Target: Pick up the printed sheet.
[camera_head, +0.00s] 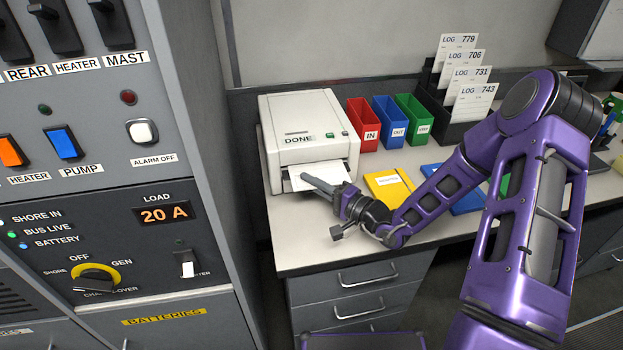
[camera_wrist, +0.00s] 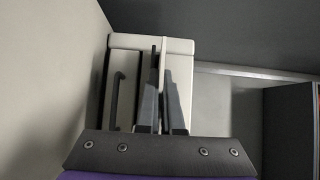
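The printed sheet (camera_head: 313,179) is white and sticks out of the front slot of the cream printer (camera_head: 310,124), whose panel reads DONE. My gripper (camera_head: 322,185) is at the sheet's front edge, in front of the slot, and its upper finger covers part of the sheet. In the wrist view the two dark fingers of my gripper (camera_wrist: 161,88) are close together, with the thin, pale edge of the sheet (camera_wrist: 162,68) between them. The gripper looks shut on the sheet. The lower finger and the sheet's rear part are hidden in the head view.
A yellow folder (camera_head: 388,187) and a blue one (camera_head: 468,200) lie on the desk (camera_head: 300,236). Red (camera_head: 363,126), blue (camera_head: 389,122) and green (camera_head: 415,119) bins stand right of the printer. A grey switch cabinet (camera_head: 150,215) rises close at left.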

